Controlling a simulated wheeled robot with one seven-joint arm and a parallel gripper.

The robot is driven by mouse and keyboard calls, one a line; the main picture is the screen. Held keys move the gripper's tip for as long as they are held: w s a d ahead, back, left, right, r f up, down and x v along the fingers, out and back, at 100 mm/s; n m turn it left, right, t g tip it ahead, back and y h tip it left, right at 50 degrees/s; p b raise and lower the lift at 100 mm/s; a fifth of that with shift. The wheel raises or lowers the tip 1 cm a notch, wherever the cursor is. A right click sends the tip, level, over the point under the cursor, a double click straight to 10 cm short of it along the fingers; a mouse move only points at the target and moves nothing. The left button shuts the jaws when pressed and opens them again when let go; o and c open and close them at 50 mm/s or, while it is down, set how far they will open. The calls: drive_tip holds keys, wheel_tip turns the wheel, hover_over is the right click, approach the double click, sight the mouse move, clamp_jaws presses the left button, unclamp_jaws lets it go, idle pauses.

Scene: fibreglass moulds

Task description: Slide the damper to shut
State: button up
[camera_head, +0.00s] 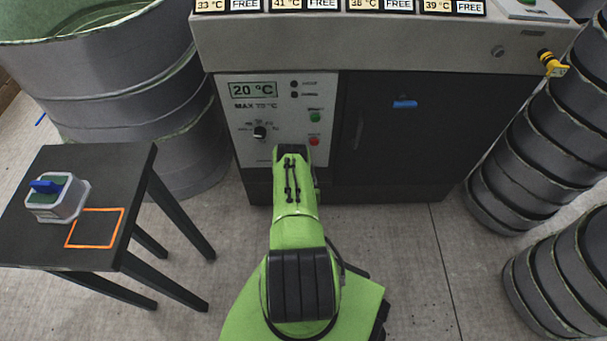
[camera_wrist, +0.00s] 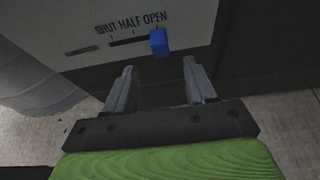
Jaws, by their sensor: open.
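The damper's blue slider knob (camera_wrist: 158,42) shows in the wrist view, at the right end of a dark slot (camera_wrist: 128,42) on a light grey panel. Above the slot are the words SHUT, HALF and OPEN from left to right, and the knob sits at the OPEN end. My gripper (camera_wrist: 160,67) is open and empty, its two fingers spread below the knob in the picture and apart from it. In the head view my arm covers the gripper and the damper is not visible.
The grey cabinet's control panel (camera_head: 267,115) has a 20 °C display, a dial and buttons. A dark door (camera_head: 400,140) with a blue piece is to its right. A black table (camera_head: 125,165) with a small box (camera_head: 57,197) stands left. Ringed drums (camera_head: 510,170) stand right.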

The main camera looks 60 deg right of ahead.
drive_tip(key=b+x, duration=0.3)
drive_tip(key=x, duration=0.5)
drive_tip(key=shift+w+d+b, duration=0.15)
drive_tip(key=shift+b, duration=0.25)
clamp_jaws()
